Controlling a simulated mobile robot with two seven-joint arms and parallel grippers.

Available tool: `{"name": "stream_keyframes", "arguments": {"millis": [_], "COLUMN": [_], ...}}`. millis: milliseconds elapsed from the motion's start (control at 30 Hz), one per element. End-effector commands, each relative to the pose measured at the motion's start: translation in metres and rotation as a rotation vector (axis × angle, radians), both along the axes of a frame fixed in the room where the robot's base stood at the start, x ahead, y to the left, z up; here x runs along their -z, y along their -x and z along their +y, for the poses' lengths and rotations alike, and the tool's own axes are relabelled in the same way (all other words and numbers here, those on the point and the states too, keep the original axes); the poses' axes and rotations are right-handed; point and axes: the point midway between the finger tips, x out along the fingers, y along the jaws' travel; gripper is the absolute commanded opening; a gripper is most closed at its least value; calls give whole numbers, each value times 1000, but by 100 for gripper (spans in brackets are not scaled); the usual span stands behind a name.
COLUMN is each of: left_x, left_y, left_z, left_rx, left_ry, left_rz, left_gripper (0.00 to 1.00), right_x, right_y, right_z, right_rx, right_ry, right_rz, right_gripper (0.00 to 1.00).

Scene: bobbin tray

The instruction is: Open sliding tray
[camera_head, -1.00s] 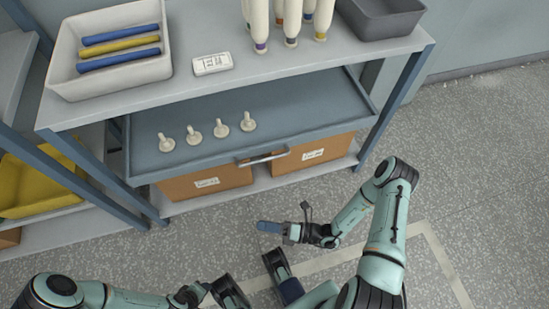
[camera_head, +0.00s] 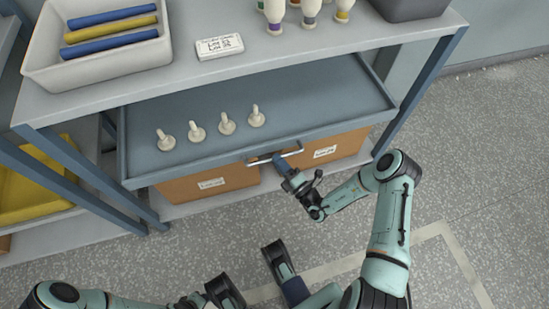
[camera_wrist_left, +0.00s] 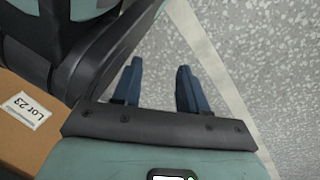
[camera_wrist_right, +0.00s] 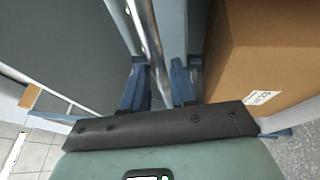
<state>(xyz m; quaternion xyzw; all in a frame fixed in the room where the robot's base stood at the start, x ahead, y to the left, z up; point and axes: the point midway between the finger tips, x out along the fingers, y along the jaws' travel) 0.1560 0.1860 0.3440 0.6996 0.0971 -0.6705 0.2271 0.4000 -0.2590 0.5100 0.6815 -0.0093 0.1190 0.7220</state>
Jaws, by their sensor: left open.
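The sliding tray (camera_head: 320,95) is a shallow blue-grey tray under the shelf top, with several cream pegs (camera_head: 227,124) standing on it. Its silver bar handle (camera_head: 262,160) is on the front edge. My right gripper (camera_head: 281,166) is at the handle from the front. In the right wrist view the bar (camera_wrist_right: 146,32) runs down between the two blue fingers of this gripper (camera_wrist_right: 158,85), which stand apart; contact cannot be told. My left gripper (camera_wrist_left: 160,88) is open and empty over the floor in the left wrist view.
Cardboard boxes (camera_head: 205,186) stand on the lower shelf beneath the tray. The shelf top holds a white bin (camera_head: 40,75) with coloured rods, a label block (camera_head: 219,45), several bobbins (camera_head: 309,12) and a grey bin. The floor in front (camera_head: 470,180) is clear.

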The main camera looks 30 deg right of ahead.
Motion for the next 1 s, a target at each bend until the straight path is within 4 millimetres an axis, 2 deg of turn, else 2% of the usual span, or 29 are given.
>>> {"name": "stream_keyframes", "arguments": {"millis": [100,200,500,533,600,867,1000], "left_x": [6,8,8,8,8,6,-4], "left_y": [7,11,12,12,12,10,-2], "left_z": [1,2,2,2,2,1,0], "left_rx": [-3,-3,-3,-3,-3,-3,1], "left_ry": [1,2,2,2,2,2,0], "left_rz": [25,36,40,40,40,31,-7], "left_gripper": [43,43,43,43,43,43,43], "right_x": [-2,-3,-4,-4,-4,-4,-5], "right_y": [-14,-19,-21,-21,-21,-18,-7], "right_z": [2,3,4,4,4,4,7], "right_rx": [-1,-1,-1,-1,-1,-1,0], "right_ry": [1,0,0,0,0,0,-1], "right_rz": [-1,-1,1,1,1,1,3], "right_gripper": [27,27,27,21,0,0,0]}}
